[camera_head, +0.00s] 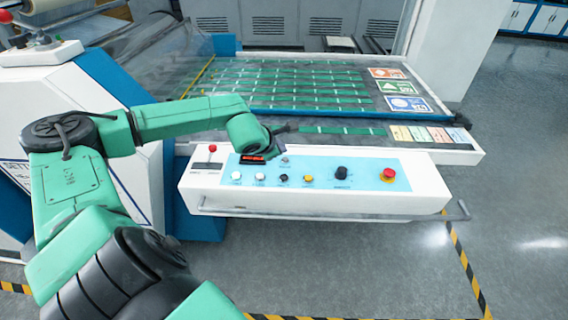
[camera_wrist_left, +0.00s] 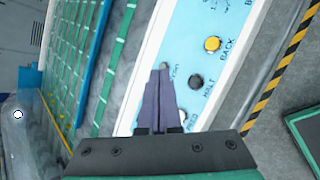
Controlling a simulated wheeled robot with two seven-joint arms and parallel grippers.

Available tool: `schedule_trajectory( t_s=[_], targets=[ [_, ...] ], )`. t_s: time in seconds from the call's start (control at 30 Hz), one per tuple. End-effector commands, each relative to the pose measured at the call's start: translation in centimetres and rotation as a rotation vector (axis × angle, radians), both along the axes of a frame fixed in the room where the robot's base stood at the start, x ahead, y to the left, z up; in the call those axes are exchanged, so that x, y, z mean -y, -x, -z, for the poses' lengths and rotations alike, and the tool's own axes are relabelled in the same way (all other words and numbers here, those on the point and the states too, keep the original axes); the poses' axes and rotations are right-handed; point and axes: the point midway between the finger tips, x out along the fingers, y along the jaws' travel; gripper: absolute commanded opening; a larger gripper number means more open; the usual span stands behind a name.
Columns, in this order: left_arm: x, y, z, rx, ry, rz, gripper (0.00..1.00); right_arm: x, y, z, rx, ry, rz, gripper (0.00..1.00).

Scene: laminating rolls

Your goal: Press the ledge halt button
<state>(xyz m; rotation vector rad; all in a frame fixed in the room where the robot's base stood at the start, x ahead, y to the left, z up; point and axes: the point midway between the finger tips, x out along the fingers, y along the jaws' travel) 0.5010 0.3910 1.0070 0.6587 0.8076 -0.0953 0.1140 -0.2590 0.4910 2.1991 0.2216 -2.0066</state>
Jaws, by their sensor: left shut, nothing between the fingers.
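The ledge halt button is a black round button (camera_head: 284,178) on the light-blue panel of the white ledge. It also shows in the left wrist view (camera_wrist_left: 196,81) with the word HALT beside it. My left gripper (camera_wrist_left: 162,70) is shut and empty, its fingertips over the panel to the left of the halt button in the wrist view, apart from it. In the head view the left gripper (camera_head: 275,154) is mostly hidden behind my wrist, above the panel's back edge. My right gripper is not in view.
Beside the halt button are a yellow BACK button (camera_head: 308,178) and a white button (camera_head: 260,177). A black knob (camera_head: 341,172) and a red mushroom button (camera_head: 388,175) sit farther right. A metal rail (camera_head: 330,215) runs along the ledge front. Green strips lie behind.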

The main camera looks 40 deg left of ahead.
Motion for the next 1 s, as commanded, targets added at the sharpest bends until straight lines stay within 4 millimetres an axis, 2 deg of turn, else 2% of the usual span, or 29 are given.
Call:
schedule_trajectory(
  t_s=[0.17, 0.53, 0.6, 0.7, 1.0],
  targets=[
    [0.1, 0.0, 1.1, -0.001, 0.003, 0.001, 0.00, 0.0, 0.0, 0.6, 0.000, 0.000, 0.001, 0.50],
    [0.1, 0.0, 6.4, -0.001, 0.004, 0.001, 0.00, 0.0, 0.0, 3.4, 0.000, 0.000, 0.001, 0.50],
    [0.1, 0.0, 7.7, 0.001, 0.003, 0.001, 0.00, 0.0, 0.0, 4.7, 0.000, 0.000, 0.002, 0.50],
    [0.1, 0.0, 8.6, 0.001, 0.003, 0.001, 0.00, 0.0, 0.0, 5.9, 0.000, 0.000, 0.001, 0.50],
    [0.1, 0.0, 8.8, 0.001, 0.003, 0.001, 0.00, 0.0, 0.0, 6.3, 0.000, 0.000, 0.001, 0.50]
  ],
)
